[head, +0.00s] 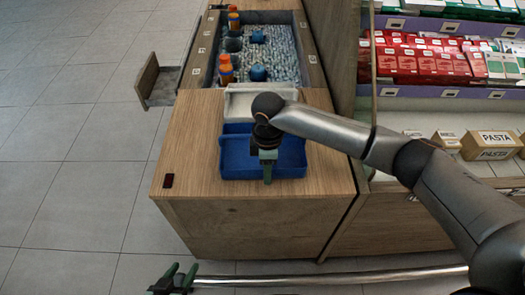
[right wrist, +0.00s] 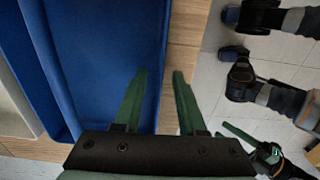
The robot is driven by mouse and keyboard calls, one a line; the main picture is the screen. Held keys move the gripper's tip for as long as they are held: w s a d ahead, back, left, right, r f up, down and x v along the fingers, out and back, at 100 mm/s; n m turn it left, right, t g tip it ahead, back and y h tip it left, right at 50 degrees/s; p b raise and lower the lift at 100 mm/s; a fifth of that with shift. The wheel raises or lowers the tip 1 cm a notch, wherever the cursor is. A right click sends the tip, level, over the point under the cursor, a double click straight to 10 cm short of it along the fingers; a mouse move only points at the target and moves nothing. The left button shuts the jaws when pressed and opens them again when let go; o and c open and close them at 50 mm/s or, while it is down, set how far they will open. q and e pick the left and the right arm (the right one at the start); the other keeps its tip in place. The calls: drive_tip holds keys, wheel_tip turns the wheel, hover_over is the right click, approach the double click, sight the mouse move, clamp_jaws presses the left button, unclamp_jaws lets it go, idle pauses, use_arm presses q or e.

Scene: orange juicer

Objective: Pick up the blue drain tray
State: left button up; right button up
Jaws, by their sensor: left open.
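The blue drain tray (head: 235,158) sits on the front part of the wooden counter, an open rectangular tray with raised walls. My right gripper (head: 267,172) points down over its front wall. In the right wrist view, the right gripper's fingers (right wrist: 160,75) are apart, one over the blue drain tray (right wrist: 100,50) and the other beyond its rim, over the wood. The rim lies between them; contact cannot be told. My left gripper (head: 175,278) is open and empty, low in front of the counter; it also shows in the right wrist view (right wrist: 246,134).
A white tray (head: 238,105) stands right behind the blue one. Behind it is a bin (head: 285,75) with grey pebble-like contents and orange-capped bottles (head: 226,70). A small dark red block (head: 168,181) lies at the counter's left front corner. Shelves with PASTA boxes (head: 490,145) stand at right.

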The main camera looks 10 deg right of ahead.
drive_tip(key=shift+f, duration=0.2)
clamp_jaws()
idle(1.3)
